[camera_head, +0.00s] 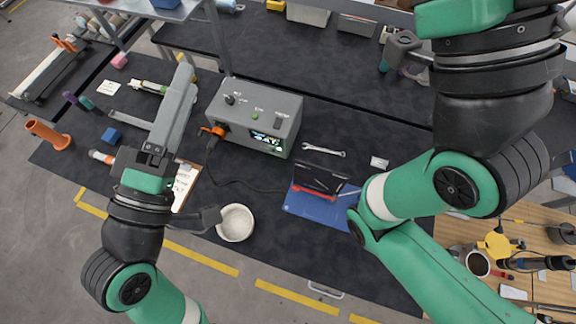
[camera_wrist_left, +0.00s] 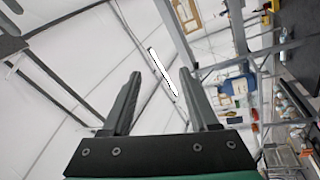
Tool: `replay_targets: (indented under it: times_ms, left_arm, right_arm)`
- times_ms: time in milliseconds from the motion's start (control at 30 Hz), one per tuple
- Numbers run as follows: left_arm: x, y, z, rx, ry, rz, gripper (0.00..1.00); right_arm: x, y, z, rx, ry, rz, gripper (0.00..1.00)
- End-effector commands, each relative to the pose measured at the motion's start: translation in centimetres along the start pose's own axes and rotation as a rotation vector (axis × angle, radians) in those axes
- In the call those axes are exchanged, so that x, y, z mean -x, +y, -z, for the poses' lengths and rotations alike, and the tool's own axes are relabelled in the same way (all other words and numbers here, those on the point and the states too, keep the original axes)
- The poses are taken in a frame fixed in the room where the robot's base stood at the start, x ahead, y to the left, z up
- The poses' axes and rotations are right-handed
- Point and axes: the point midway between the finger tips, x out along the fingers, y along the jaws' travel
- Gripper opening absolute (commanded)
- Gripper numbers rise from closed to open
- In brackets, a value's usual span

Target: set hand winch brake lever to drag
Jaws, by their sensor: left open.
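I cannot clearly make out a hand winch or its brake lever in either view. My left gripper (camera_head: 148,92) is open and empty above the left part of the dark bench in the head view. Its two spread grey fingers also show in the left wrist view (camera_wrist_left: 161,75), with nothing between them. A grey box (camera_head: 255,115) with knobs, a lit green display and an orange plug stands just right of the left gripper, apart from it.
A roller device (camera_head: 45,73) sits at the far left. A cable runs from the box.

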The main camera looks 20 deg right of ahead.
Motion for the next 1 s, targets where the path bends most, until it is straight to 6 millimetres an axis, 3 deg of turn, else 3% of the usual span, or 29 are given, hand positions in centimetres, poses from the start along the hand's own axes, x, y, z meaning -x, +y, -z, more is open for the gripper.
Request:
replay_targets:
  times_ms: [33, 100, 300, 400, 533, 767, 1000]
  left_arm:
    - [1.4, -6.7, -4.0, 0.120, -0.054, 0.030, 0.60]
    - [2.8, -12.7, -8.3, 0.297, -0.125, 0.070, 0.60]
    - [7.8, -27.0, -19.5, 0.705, -0.264, 0.192, 0.60]
    - [9.9, -31.4, -23.2, 0.833, -0.300, 0.240, 0.60]
    - [11.4, -33.9, -25.6, 0.923, -0.323, 0.274, 0.60]
    - [11.6, -34.2, -26.1, 0.942, -0.328, 0.283, 0.60]
    - [12.6, -37.9, -27.5, 0.943, -0.326, 0.285, 0.60]
  right_arm:
    - [3.6, 0.0, -3.4, 0.000, -0.001, 0.000, 0.50]
    - [6.3, 0.0, -5.8, 0.000, -0.001, 0.000, 0.50]
    - [13.0, -0.1, -12.0, 0.000, -0.001, 0.000, 0.50]
    - [15.1, -0.1, -14.0, 0.000, -0.001, 0.000, 0.50]
    - [16.2, -0.1, -15.0, 0.000, -0.001, 0.000, 0.50]
    - [16.1, -0.1, -14.9, 0.000, 0.000, 0.000, 0.50]
    - [18.0, -0.1, -16.6, 0.000, 0.000, 0.000, 0.50]
